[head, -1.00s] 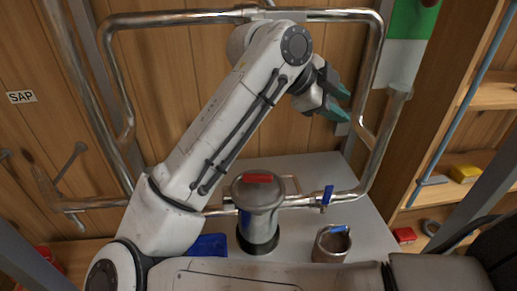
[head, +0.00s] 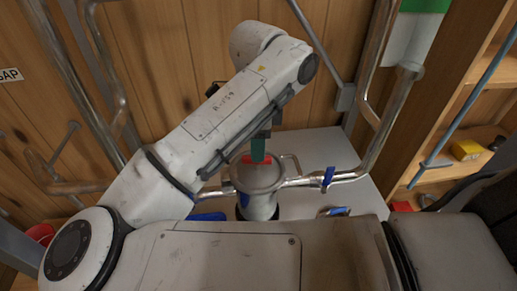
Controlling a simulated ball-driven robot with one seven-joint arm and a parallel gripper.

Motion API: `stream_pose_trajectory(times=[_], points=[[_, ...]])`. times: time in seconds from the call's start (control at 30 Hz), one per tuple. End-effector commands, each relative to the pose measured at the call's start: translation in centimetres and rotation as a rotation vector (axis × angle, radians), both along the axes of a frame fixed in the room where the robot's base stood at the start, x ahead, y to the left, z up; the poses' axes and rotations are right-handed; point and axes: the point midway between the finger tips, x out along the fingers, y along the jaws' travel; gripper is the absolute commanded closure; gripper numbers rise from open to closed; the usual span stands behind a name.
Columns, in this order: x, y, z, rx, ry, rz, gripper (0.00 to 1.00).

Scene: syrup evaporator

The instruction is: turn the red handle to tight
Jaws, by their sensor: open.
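The red handle (head: 247,160) lies on top of the round metal canister (head: 257,179) on the grey table. My gripper (head: 258,151) has teal fingers and points down at the handle from above. Its fingertips are right at the handle and cover part of it. The near finger hides most of the gap, so contact cannot be told. My arm link hides the rest of the gripper.
A metal pipe with a blue valve lever (head: 328,177) runs right of the canister. A blue-handled item (head: 334,211) is at the table's front, partly hidden by my body. Tall metal pipes (head: 392,105) rise on both sides. The grey table (head: 318,150) is bare behind the canister.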

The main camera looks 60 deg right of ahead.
Motion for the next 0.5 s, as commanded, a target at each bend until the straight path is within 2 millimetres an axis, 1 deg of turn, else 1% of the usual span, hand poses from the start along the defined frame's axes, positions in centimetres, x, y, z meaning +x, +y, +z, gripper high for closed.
stream_pose_trajectory(times=[0.1,0.2,0.33,0.5], points=[[-0.1,0.0,-1.6,-0.001,0.003,0.001,0.57],[0.0,0.0,-2.4,-0.001,0.003,0.0,0.57],[0.0,0.0,-3.0,-0.001,0.0,0.0,0.57],[0.0,0.0,-3.1,-0.002,0.0,-0.001,0.57]])
